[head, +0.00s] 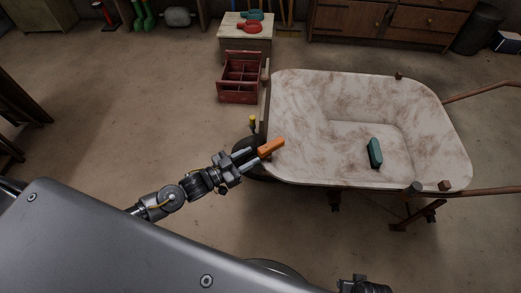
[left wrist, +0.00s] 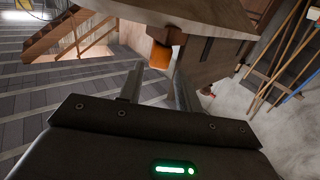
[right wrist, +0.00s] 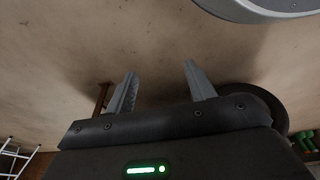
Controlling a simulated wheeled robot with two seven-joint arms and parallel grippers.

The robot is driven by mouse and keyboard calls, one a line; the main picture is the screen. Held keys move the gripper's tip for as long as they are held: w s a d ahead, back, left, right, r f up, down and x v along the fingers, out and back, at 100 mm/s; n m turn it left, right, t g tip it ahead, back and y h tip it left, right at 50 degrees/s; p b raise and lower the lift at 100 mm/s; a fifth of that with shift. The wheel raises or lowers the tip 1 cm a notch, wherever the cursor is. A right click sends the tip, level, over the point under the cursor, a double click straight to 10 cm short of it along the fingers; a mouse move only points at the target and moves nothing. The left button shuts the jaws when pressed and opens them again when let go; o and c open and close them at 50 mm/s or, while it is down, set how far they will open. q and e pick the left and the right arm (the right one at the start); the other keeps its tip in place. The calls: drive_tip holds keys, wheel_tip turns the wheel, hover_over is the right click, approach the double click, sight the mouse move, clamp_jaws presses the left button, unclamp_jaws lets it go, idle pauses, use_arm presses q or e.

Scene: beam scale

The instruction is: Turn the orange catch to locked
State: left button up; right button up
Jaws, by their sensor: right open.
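The orange catch (head: 271,147) sits at the near left corner of the wheelbarrow tray (head: 300,100). In the left wrist view, the orange catch (left wrist: 160,55) shows just beyond and between the fingertips. My left gripper (head: 249,158) is open beside it, with the fingers pointing at it; I cannot tell whether they touch it. The gap between its fingers (left wrist: 158,82) holds nothing that I can make out. My right gripper (right wrist: 160,72) is open and empty over bare floor. Only part of it shows at the bottom of the head view (head: 362,285).
A teal block (head: 375,153) lies in the tray. A small yellow-topped lever (head: 252,120) stands left of the tray. A red toolbox (head: 239,78) and a wooden crate (head: 245,42) stand behind.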

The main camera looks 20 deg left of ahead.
use_arm(q)
drive_tip(key=shift+v, duration=1.75)
use_arm(e)
drive_tip(key=shift+w, duration=0.35)
